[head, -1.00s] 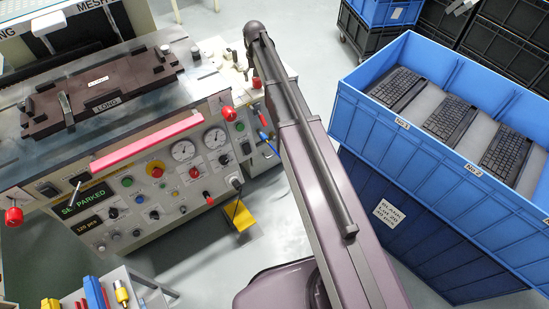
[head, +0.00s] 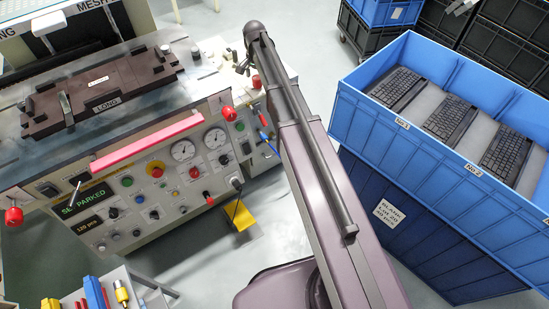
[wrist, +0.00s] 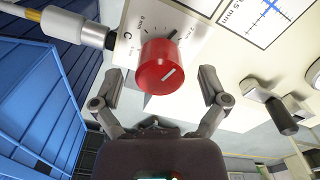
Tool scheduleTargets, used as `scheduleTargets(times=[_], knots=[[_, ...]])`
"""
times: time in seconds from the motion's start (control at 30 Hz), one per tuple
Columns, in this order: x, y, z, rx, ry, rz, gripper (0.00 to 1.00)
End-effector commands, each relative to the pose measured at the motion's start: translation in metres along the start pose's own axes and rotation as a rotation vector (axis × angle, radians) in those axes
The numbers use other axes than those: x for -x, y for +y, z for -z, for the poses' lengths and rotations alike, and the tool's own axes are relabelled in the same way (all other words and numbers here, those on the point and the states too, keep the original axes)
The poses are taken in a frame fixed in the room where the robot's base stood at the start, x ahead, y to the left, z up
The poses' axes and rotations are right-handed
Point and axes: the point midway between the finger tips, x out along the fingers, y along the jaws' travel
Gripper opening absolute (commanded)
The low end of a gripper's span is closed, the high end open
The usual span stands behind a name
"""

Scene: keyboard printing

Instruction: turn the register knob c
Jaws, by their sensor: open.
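Register knob c (wrist: 158,66) is a red round knob with a white line on its face, in the middle of the wrist view. It sits on a pale plate marked with the letter C and a small mm scale. My gripper (wrist: 161,78) is open, with one finger to the left of the knob and one to the right. Both fingers look apart from the knob. In the head view my gripper (head: 241,61) is small and partly hidden at the end of my arm, and I cannot tell which red knob there is c.
A grey cable connector (wrist: 75,28) lies close left of the knob in the wrist view. A black-handled lever (wrist: 281,115) stands to the right. In the head view a blue crate (head: 395,130) with keyboards stands right of the machine panel (head: 130,205).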

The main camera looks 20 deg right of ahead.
Motion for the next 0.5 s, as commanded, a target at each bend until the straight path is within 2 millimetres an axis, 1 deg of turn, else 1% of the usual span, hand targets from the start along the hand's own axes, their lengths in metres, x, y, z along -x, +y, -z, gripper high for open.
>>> scheduleTargets(times=[0.07,0.1,0.5], knots=[[0.0,0.0,0.0,-0.049,0.0,0.0,0.94],[0.009,0.0,0.0,-0.043,0.0,0.0,0.94],[0.042,0.0,0.0,-0.039,0.0,0.0,0.94]])
